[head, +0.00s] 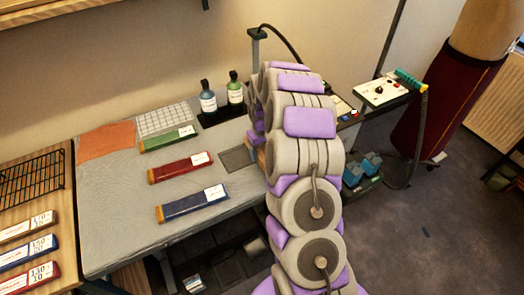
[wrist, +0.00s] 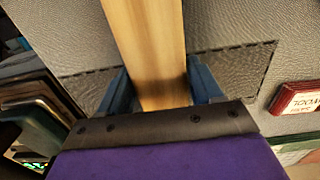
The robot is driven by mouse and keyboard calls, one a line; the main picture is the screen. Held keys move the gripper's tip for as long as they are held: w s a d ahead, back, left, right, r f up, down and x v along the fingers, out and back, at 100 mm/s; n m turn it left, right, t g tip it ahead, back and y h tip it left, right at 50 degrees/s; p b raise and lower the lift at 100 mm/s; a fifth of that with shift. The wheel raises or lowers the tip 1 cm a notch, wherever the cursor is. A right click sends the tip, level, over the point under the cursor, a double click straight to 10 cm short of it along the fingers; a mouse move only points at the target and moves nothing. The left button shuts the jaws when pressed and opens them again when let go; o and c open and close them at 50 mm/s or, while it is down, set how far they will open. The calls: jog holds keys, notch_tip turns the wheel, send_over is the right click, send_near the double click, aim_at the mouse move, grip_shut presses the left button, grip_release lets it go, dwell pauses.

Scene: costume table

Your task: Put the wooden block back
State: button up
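The wooden block (wrist: 150,45) is pale, long and straight-grained. In the wrist view it runs from the top edge down between my gripper's two blue fingers. My gripper (wrist: 160,88) is shut on it, with a finger against each side. Behind the block lies a darker grey rectangle (wrist: 232,65) on the grey table surface. In the head view this dark patch (head: 238,158) shows just left of my arm. My arm hides the gripper and most or all of the block there. I cannot tell whether the block touches the table.
Green (head: 168,139), red (head: 180,167) and blue (head: 192,204) labelled bars lie on the grey table (head: 120,215). Two bottles (head: 208,97) stand at the back, near a white grid (head: 164,118) and an orange cloth (head: 106,141). A control box (head: 380,91) stands right of my arm.

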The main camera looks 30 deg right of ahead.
aim_at(262, 150)
jog(key=o, duration=0.4)
jog(key=shift+c, duration=0.2)
notch_tip(262, 150, up, 12)
jog(key=f+p, duration=0.1)
jog(key=p, duration=0.2)
jog(key=s+a+r, duration=0.7)
jog(key=s+r, duration=0.1)
jog(key=s+a+r, duration=0.1)
jog(key=s+a, duration=0.2)
jog(key=s, duration=0.7)
jog(key=s+a+r+g, duration=0.1)
jog(key=s+a+r, duration=0.1)
jog(key=s, duration=0.9)
jog(key=s+a+r, duration=0.1)
jog(key=s+a, duration=0.3)
jog(key=s, duration=0.7)
jog(key=shift+a+r+g, duration=0.15)
jog(key=shift+r+g, duration=0.25)
